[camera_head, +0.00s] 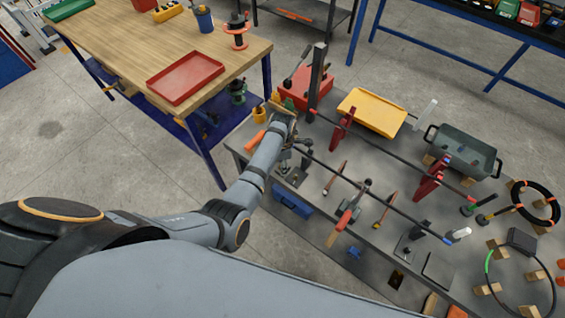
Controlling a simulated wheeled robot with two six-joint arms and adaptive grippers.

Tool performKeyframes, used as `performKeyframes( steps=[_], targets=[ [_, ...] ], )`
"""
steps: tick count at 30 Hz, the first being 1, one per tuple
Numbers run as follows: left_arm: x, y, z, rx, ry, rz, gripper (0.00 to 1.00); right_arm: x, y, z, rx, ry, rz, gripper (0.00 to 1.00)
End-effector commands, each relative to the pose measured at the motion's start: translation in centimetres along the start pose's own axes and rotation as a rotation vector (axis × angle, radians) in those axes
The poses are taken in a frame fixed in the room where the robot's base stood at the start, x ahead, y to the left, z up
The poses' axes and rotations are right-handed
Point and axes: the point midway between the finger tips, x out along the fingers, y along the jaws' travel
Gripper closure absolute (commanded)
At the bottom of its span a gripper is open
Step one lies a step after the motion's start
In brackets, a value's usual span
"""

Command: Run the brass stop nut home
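My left arm reaches from the left to the near-left part of the grey bench (322,215). Its gripper (288,128) is at the left end of the bench, close to the end of a long dark rod (345,178). The gripper is small and partly hidden by my own wrist, so its opening and anything between its fingers cannot be made out. I cannot pick out the brass stop nut; it is hidden or too small to tell. My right gripper is not in view.
Red clamps (338,131) stand around a second rod behind. A yellow tray (372,112), a dark metal bin (462,152) and a red box (304,88) are at the back. A dark post (317,75) rises near the gripper. Hand tools lie in front.

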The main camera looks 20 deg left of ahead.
Motion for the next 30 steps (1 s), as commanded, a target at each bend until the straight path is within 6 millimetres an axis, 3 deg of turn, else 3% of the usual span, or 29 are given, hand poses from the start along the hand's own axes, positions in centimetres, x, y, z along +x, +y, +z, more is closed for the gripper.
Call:
performKeyframes(
  steps=[7,18,30],
  targets=[
    [0.13,0.01,0.01,0.000,0.000,0.000,0.52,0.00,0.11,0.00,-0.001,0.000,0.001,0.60],
    [0.09,0.00,0.02,0.001,0.000,0.000,1.00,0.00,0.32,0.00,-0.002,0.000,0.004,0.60],
    [-0.11,0.03,0.05,0.065,-0.001,0.000,1.00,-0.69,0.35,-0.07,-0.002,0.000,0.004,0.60]
  ],
)
